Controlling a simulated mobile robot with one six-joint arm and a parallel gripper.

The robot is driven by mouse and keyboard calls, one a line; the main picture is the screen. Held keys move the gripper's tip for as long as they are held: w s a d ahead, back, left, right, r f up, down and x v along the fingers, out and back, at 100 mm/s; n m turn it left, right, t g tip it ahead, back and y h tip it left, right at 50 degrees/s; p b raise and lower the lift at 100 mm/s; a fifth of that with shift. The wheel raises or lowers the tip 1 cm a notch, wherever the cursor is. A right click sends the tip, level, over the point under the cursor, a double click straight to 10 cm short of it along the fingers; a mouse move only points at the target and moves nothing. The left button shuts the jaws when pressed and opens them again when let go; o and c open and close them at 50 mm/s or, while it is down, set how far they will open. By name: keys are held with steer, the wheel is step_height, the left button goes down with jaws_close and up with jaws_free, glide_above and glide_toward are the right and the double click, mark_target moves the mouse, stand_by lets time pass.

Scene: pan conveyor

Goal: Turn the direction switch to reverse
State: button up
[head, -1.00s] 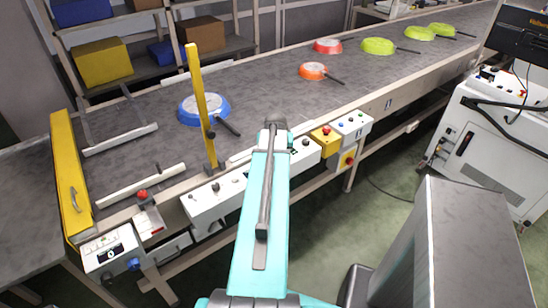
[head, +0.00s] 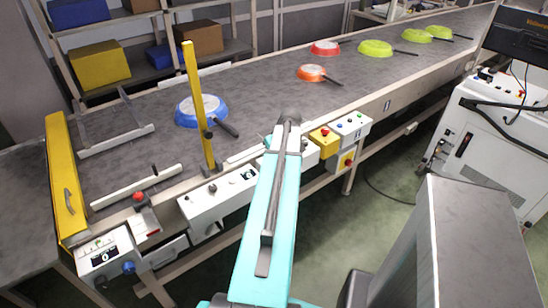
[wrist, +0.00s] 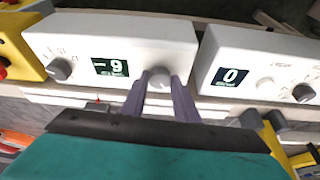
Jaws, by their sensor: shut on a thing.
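In the wrist view my gripper (wrist: 160,80) is shut on a round grey knob (wrist: 159,74) at the right end of a white control box (wrist: 125,35). The fingers hide part of the knob, and I cannot read its label. The box's display (wrist: 111,67) shows what looks like -9. A second, darker knob (wrist: 60,69) with tick marks around it sits at the box's left end. In the head view my arm (head: 270,220) reaches forward to the conveyor's front edge and hides most of this box and the fingertips.
A second white box (wrist: 262,65) with a 0 display stands close beside it. A yellow box with a red button (head: 325,134) flanks the other side. A yellow post (head: 200,105) rises from the conveyor edge. A blue pan (head: 203,109) lies on the belt (head: 265,95).

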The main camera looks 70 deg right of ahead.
stand_by(0.4)
steer(key=o, duration=1.1)
steer(key=shift+c, duration=0.2)
steer(key=shift+r, duration=0.1)
steer(key=b+v, duration=0.2)
steer(key=v, duration=1.1)
steer(key=shift+s+r, duration=0.15)
steer(key=shift+r, duration=0.15)
steer(key=shift+s, duration=0.15)
